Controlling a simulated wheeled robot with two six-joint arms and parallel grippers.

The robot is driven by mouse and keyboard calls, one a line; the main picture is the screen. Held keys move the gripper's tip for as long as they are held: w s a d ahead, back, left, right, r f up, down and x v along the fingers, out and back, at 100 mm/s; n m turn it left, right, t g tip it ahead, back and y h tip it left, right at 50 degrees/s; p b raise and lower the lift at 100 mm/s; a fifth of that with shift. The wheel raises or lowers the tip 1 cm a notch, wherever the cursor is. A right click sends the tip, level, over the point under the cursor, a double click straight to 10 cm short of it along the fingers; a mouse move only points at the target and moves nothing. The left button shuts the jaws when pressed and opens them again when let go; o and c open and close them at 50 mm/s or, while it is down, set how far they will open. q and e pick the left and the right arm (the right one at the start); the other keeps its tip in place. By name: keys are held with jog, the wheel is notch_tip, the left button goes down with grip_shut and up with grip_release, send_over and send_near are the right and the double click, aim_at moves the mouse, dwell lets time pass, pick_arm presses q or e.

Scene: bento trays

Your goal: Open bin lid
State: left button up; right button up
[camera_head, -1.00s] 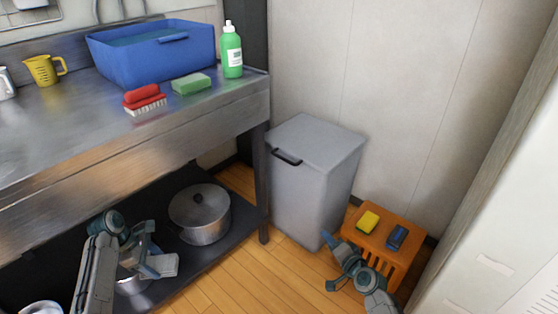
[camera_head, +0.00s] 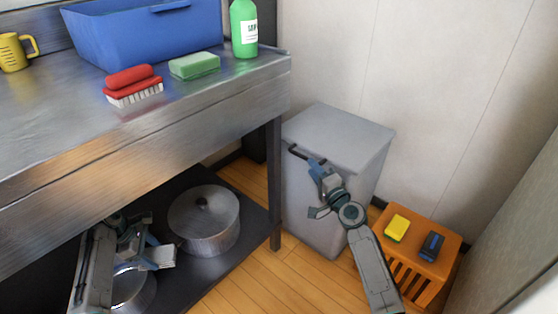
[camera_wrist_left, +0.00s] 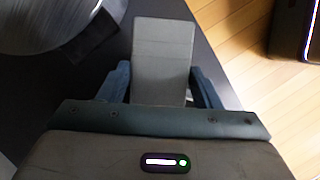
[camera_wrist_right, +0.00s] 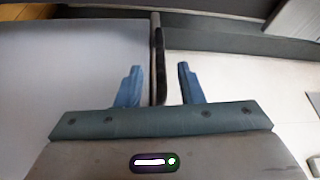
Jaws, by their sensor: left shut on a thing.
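The grey bin (camera_head: 305,205) stands on the floor beside the counter, and its flat lid (camera_head: 345,132) lies closed on top. A dark bar handle (camera_head: 298,151) sits at the lid's front edge. My right gripper (camera_head: 314,189) is open in front of the bin, just below the handle. In the right wrist view the handle (camera_wrist_right: 160,62) lies ahead, in line with the gap between the fingers (camera_wrist_right: 157,85). I cannot tell whether they touch it. My left gripper (camera_wrist_left: 163,95) is shut on a flat light-grey piece (camera_wrist_left: 163,50), low by the shelf.
A steel counter (camera_head: 150,130) with a blue tub (camera_head: 140,40) is at the left. A lidded pot (camera_head: 205,230) stands on the lower shelf.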

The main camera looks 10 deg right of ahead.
aim_at(306, 159)
jog(key=shift+b+x, duration=0.4)
jog(key=shift+x, duration=2.3)
grip_shut()
